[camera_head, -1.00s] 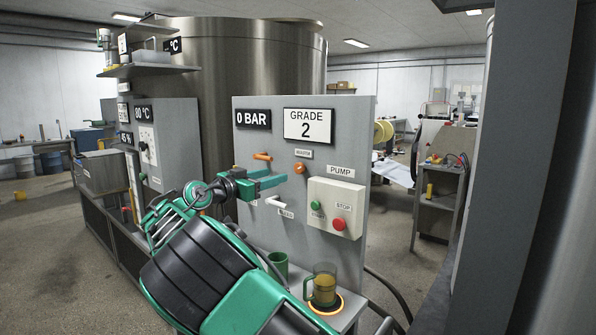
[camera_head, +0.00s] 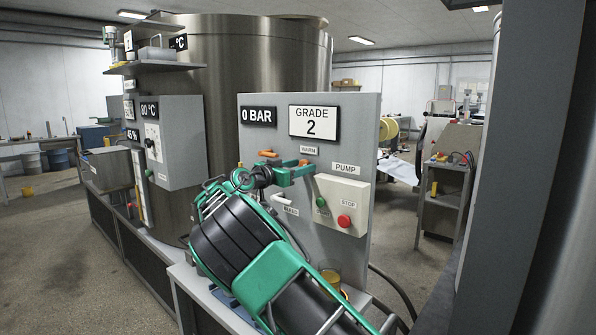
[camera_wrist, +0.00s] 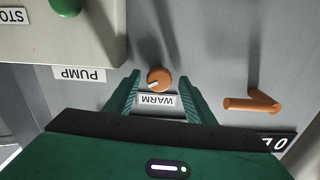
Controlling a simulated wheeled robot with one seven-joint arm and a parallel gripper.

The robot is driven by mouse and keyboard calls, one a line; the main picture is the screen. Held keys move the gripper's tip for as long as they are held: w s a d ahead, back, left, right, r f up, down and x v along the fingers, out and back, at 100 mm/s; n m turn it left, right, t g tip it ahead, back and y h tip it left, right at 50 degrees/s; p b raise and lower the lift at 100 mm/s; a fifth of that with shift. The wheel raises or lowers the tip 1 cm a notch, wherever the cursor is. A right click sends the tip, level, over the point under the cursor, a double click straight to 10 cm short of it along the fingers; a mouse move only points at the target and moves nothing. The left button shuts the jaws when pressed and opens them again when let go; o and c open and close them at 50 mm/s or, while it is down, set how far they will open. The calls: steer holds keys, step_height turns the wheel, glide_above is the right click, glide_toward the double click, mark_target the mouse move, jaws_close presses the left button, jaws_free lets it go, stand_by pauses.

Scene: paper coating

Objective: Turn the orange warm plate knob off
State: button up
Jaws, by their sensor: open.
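The round orange warm plate knob (camera_wrist: 158,80) sits on the grey panel beside its WARM label (camera_wrist: 157,99) in the wrist view. A short pale mark on its face slants toward the lower left of that view. My gripper (camera_head: 301,171) is open, with its two green fingers on either side of the knob. The wrist view shows a gap between the knob and each finger. In the head view the knob is mostly hidden behind the gripper. A cup (camera_head: 330,277) is partly visible at the panel's foot, and the warm plate under it is mostly hidden by my arm.
An orange lever handle (camera_wrist: 251,104) sticks out of the panel to the right in the wrist view. The pump box (camera_head: 342,205) with green and red buttons stands out beside the knob. A white lever (camera_head: 282,199) is below my gripper. The gauge reads 0 BAR.

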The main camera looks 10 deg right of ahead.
steer(key=shift+c, duration=0.5)
steer(key=c, duration=1)
steer(key=shift+o, duration=0.2)
steer(key=n, duration=0.6)
steer(key=shift+w+a, duration=0.1)
steer(key=shift+a, duration=0.1)
steer(key=n, duration=0.6)
steer(key=shift+a, duration=0.1)
steer(key=shift+f, duration=0.1)
